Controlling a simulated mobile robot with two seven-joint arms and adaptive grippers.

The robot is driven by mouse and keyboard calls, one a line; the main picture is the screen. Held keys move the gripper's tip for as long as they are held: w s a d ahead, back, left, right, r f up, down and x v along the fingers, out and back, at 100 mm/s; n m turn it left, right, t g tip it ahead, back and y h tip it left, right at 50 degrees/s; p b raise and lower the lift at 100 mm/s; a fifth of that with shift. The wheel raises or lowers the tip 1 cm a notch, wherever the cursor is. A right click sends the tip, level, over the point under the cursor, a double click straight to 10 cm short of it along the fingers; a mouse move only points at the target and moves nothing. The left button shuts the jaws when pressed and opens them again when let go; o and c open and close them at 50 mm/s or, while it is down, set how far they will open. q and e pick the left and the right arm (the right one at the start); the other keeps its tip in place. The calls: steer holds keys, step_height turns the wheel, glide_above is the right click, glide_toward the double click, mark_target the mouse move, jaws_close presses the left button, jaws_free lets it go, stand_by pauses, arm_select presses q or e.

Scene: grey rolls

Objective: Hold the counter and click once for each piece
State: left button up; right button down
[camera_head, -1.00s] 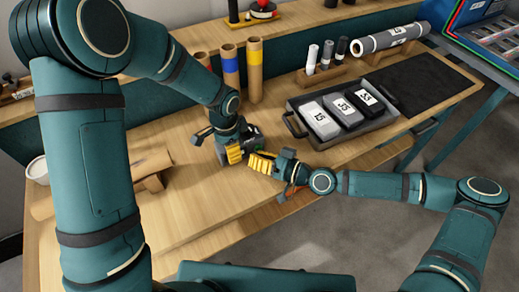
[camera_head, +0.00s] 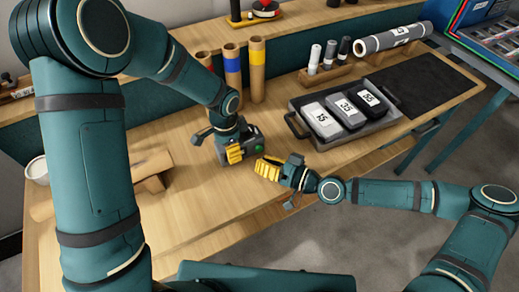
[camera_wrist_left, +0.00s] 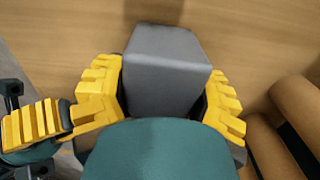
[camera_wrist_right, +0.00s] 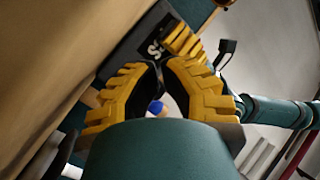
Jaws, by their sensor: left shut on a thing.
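The counter (camera_head: 251,142) is a dark grey device with a green button on its right end. My left gripper (camera_head: 235,153) is shut around it above the table. In the left wrist view the counter (camera_wrist_left: 165,65) is a grey box between the yellow fingers. My right gripper (camera_head: 266,169) is just right of and nearer than the counter, apart from it. Its fingertips meet in the right wrist view (camera_wrist_right: 162,65), with nothing held. Three packs, marked 15 (camera_head: 322,119), 35 (camera_head: 347,112) and 55 (camera_head: 370,101), lie in a grey tray (camera_head: 375,139).
Cardboard tubes with red, blue and yellow bands (camera_head: 257,70) stand behind the counter. Small cylinders (camera_head: 330,52) and a grey roll (camera_head: 392,39) stand behind the tray. A dark mat (camera_head: 425,82) lies right. A brown roll (camera_head: 150,163) lies left. The front table is clear.

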steer(key=shift+s+d, duration=0.35)
steer(key=shift+s, duration=0.25)
steer(key=shift+s+d, duration=0.35)
steer(key=shift+s, duration=0.25)
steer(key=shift+f, duration=0.1)
stand_by(0.9)
steer(key=shift+s+d, duration=0.4)
steer(key=shift+s, duration=0.35)
steer(key=shift+s+d, duration=0.45)
steer(key=shift+s, duration=0.3)
steer(key=shift+s+d, duration=0.4)
steer(key=shift+s, duration=0.35)
steer(key=shift+w+a, duration=0.1)
steer(key=shift+w, duration=0.05)
steer(key=shift+w+a, duration=0.75)
steer(key=shift+w, duration=0.45)
steer(key=shift+w+a, duration=0.7)
steer(key=shift+w, duration=0.55)
steer(key=shift+w+a, duration=0.75)
steer(key=shift+w, duration=0.45)
steer(key=shift+w+a, duration=0.1)
steer(key=shift+w+a, duration=0.15)
steer(key=shift+w, duration=0.1)
